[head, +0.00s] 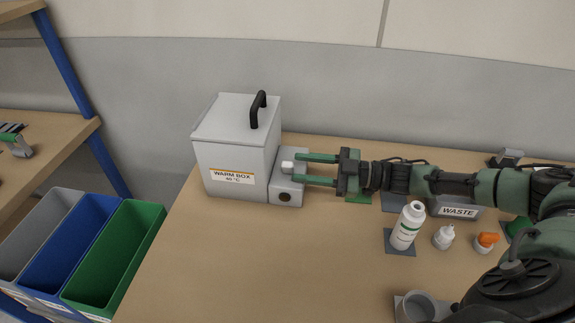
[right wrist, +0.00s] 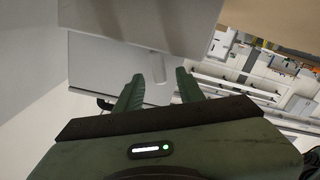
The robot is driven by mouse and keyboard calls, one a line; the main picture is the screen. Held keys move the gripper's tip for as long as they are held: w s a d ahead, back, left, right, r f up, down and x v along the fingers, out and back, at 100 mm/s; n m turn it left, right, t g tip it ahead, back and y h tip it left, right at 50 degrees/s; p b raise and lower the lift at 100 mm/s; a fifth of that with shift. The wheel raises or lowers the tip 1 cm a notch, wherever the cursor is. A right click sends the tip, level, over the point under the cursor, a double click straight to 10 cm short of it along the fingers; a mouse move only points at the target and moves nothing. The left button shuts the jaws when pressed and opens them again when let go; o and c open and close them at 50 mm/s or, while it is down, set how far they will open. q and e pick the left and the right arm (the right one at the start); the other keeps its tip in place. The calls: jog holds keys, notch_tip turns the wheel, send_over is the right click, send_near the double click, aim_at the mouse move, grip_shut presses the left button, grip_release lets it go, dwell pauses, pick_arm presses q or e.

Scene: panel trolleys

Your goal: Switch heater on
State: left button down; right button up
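The heater is a light grey warm box (head: 236,150) with a black lid handle, standing at the table's back left. Its label reads "WARM BOX". A low grey control block (head: 286,186) adjoins its right side, with a small white switch (head: 288,167) on top and a dark round spot on the front. My right gripper (head: 302,169) reaches in from the right, its two green fingers open and apart at the switch. In the right wrist view, a pale peg-like part (right wrist: 158,70) shows between the open fingertips; contact cannot be told. My left gripper is not in view.
A white bottle (head: 407,226), a small dropper bottle (head: 444,237), an orange-capped bottle (head: 485,243) and a grey cup (head: 416,307) stand right of centre. A waste box (head: 458,210) is behind them. The table's front left is clear. Coloured bins (head: 120,250) stand left of the table.

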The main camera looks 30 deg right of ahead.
aim_at(287, 172)
jog(key=shift+p+x, duration=0.4)
jog(key=shift+x, duration=1.8)
grip_shut()
